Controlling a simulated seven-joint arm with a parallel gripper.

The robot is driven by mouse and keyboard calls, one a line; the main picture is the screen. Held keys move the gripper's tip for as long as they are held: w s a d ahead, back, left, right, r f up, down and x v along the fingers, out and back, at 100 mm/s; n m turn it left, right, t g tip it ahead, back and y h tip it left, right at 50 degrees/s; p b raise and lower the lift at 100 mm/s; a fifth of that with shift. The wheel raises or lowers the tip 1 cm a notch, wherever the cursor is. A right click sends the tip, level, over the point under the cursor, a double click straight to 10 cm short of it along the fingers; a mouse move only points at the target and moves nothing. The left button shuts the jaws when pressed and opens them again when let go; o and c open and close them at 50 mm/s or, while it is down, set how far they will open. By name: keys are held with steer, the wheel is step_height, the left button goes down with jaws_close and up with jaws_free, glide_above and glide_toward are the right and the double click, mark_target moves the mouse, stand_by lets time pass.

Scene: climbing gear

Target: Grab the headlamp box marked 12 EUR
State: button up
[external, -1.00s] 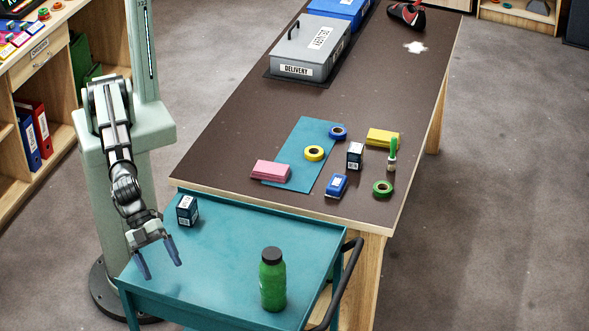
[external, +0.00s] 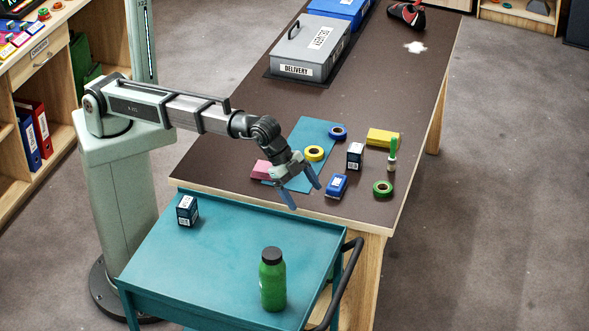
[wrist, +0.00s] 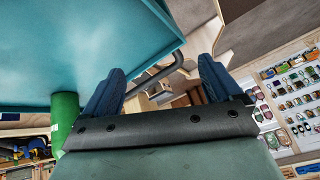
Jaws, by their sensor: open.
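Two small dark boxes with white labels are in the external view. One box (external: 187,210) stands on the teal cart (external: 225,262) near its back left. The other box (external: 355,155) stands on the brown table, right of the teal mat. Their print is too small to read, so I cannot tell which is marked 12 EUR. My gripper (external: 304,190) is open and empty, above the table's near edge, left of and nearer than the table box. In the wrist view my gripper (wrist: 160,82) shows both blue fingers apart. Neither box shows there.
A green bottle (external: 272,280) stands on the cart. On the table (external: 240,130) are a pink block (external: 261,170), a blue block (external: 337,186), a yellow block (external: 383,137), tape rolls and a small green-topped bottle (external: 392,155). A grey delivery case (external: 303,55) stands farther back.

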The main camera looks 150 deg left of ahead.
steer(key=s+a+n+g, duration=0.2)
steer(key=s+a+n, duration=0.2)
steer(key=s+a, duration=1.05)
steer(key=n, duration=0.3)
glide_toward(355, 147)
steer(key=shift+g+h, duration=0.3)
steer(key=x, duration=0.7)
steer(key=shift+f, duration=0.25)
steer(key=shift+w+x, duration=0.2)
steer(key=shift+x, duration=1.1)
steer(key=shift+w+x, duration=0.2)
steer(key=shift+x, duration=1.15)
steer(key=shift+a+r, duration=0.15)
steer(key=shift+r, duration=0.05)
steer(key=shift+c, duration=0.3)
steer(key=c, duration=1.1)
